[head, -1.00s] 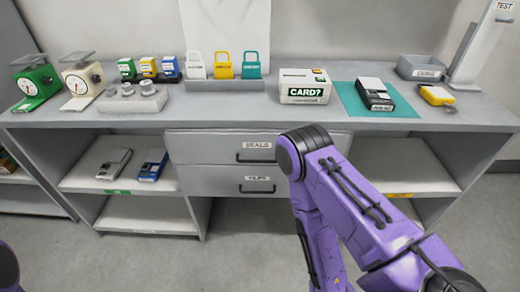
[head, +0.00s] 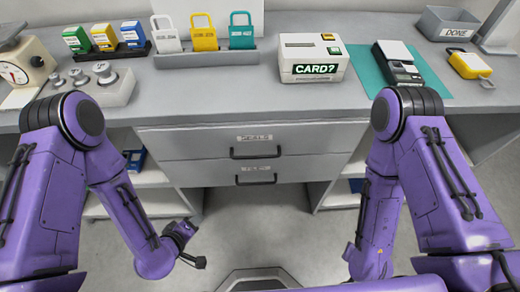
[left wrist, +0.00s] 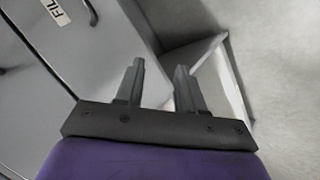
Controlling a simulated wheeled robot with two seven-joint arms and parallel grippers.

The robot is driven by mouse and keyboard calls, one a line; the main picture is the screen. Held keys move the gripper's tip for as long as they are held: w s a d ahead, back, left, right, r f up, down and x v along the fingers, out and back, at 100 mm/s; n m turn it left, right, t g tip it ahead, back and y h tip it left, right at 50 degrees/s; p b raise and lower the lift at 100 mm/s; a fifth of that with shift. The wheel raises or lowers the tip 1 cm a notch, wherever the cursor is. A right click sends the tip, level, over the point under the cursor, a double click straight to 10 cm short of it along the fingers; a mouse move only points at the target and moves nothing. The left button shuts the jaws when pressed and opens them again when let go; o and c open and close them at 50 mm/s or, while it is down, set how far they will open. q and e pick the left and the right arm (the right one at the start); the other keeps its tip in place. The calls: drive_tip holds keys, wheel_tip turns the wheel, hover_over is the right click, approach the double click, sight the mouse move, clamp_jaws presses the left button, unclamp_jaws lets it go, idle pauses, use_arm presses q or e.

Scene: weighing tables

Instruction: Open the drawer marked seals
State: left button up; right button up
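The drawer marked seals (head: 195,144) is the upper of two drawers under the counter, with a dark bar handle (head: 256,154) below its label. It looks closed, flush with the lower drawer (head: 205,174). My left gripper (head: 194,259) hangs low in front of the cabinet, left of and below the handles, touching nothing. In the left wrist view, my left gripper (left wrist: 158,75) has its two fingers apart with nothing between them. My right arm comes down at the right of the head view, but its gripper is out of sight.
The counter (head: 215,105) holds a scale (head: 22,68), weights (head: 103,75), padlocks (head: 204,36), a card box (head: 313,60) and a grey tray (head: 447,24). Open shelves flank the drawers. The floor (head: 250,225) before them is clear.

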use_arm(q)
drive_tip(key=w+d+r+n+t+h, duration=0.1)
drive_tip(key=w+d+r+t+h, duration=0.15)
drive_tip(key=w+d+r, duration=0.2)
drive_tip(key=t+h+p, duration=0.1)
drive_tip(key=h, duration=0.5)
approach(256, 158)
drive_tip(key=shift+n+h, duration=0.25)
drive_tip(key=shift+n, duration=0.15)
drive_tip(key=p+x, duration=0.1)
drive_tip(key=x, duration=0.3)
drive_tip(key=p+x, duration=0.1)
drive_tip(key=x, duration=0.2)
drive_tip(key=shift+w+d+f, duration=0.25)
drive_tip(key=shift+w, duration=0.05)
drive_tip(key=shift+w+d+f, duration=0.2)
drive_tip(key=shift+w+d, duration=0.2)
drive_tip(key=shift+w, duration=0.1)
clamp_jaws()
